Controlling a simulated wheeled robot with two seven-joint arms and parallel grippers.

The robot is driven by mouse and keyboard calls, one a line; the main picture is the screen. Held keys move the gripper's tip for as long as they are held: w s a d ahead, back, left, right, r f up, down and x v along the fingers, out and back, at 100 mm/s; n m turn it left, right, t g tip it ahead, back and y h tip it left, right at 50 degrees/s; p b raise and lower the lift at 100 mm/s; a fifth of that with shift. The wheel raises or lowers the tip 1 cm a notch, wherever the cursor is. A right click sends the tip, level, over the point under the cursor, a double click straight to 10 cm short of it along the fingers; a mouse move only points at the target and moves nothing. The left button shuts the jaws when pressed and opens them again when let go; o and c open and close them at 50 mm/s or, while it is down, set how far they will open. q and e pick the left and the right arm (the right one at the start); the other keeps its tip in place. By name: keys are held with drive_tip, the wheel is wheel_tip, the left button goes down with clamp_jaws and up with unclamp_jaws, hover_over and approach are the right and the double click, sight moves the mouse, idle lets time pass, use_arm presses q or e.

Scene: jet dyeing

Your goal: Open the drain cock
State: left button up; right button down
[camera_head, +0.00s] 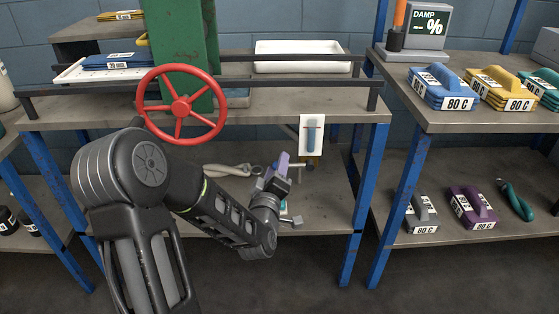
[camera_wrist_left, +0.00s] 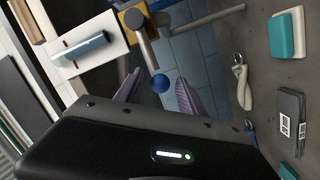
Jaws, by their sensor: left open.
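The drain cock (camera_wrist_left: 140,30) shows in the left wrist view as a brass-coloured body with a grey lever ending in a blue ball knob (camera_wrist_left: 160,83). In the head view the drain cock (camera_head: 311,160) sits below the white plate under the bench edge, partly hidden by my gripper. My left gripper (camera_head: 284,168) is in front of it and to its left. In the left wrist view its two fingers (camera_wrist_left: 158,95) are open, and the blue knob appears between them, a little beyond the tips. I cannot tell any contact. My right gripper is not in view.
A white plate with a blue tube (camera_head: 311,135) hangs at the bench front. A red handwheel (camera_head: 180,105) stands left of it. A blue table leg (camera_head: 368,190) stands to the right.

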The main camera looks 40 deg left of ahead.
use_arm(q)
drive_tip(key=x, duration=0.4)
clamp_jaws()
idle(0.5)
drive_tip(key=shift+s+f, duration=0.1)
drive_tip(key=shift+f, duration=0.05)
idle(0.8)
